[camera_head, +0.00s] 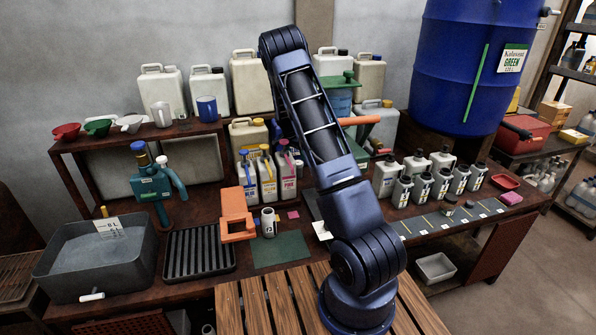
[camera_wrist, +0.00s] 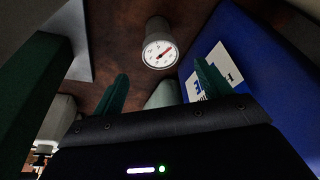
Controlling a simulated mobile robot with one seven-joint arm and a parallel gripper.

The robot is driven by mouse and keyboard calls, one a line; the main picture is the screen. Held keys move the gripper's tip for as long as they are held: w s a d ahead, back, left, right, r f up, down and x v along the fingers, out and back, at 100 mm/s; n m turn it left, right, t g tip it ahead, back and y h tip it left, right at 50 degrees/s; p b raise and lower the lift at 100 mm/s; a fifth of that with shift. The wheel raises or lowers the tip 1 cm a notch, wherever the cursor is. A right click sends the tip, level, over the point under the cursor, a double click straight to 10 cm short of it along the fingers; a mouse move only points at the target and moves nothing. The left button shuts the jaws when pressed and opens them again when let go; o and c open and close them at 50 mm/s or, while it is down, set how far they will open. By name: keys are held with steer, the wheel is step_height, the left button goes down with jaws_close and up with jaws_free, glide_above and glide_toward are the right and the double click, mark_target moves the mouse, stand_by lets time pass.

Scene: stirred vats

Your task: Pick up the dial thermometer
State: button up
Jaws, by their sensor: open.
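The dial thermometer (camera_wrist: 160,53) shows in the wrist view as a round white dial with a red needle, on a grey cylindrical body, against a brown surface. My gripper (camera_wrist: 161,68) is open, with a dark green finger on each side of the lower middle of that view. The thermometer lies beyond the fingertips, roughly in line with the gap between them. Nothing shows between the fingers except a pale grey-green rounded shape (camera_wrist: 165,94) farther off. In the head view my arm hides its far end, and I cannot make out the thermometer there.
In the wrist view a blue wall with a white label (camera_wrist: 235,50) is close on the right, and a dark green slab (camera_wrist: 30,95) on the left. In the head view several jugs and bottles crowd the bench. A grey basin (camera_head: 98,262) stands at the left, a ribbed black tray (camera_head: 200,252) beside it.

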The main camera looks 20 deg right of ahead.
mark_target(299, 167)
steer(key=x, duration=1)
steer(key=shift+a+f, duration=0.1)
steer(key=shift+c, duration=0.3)
steer(key=c, duration=1.1)
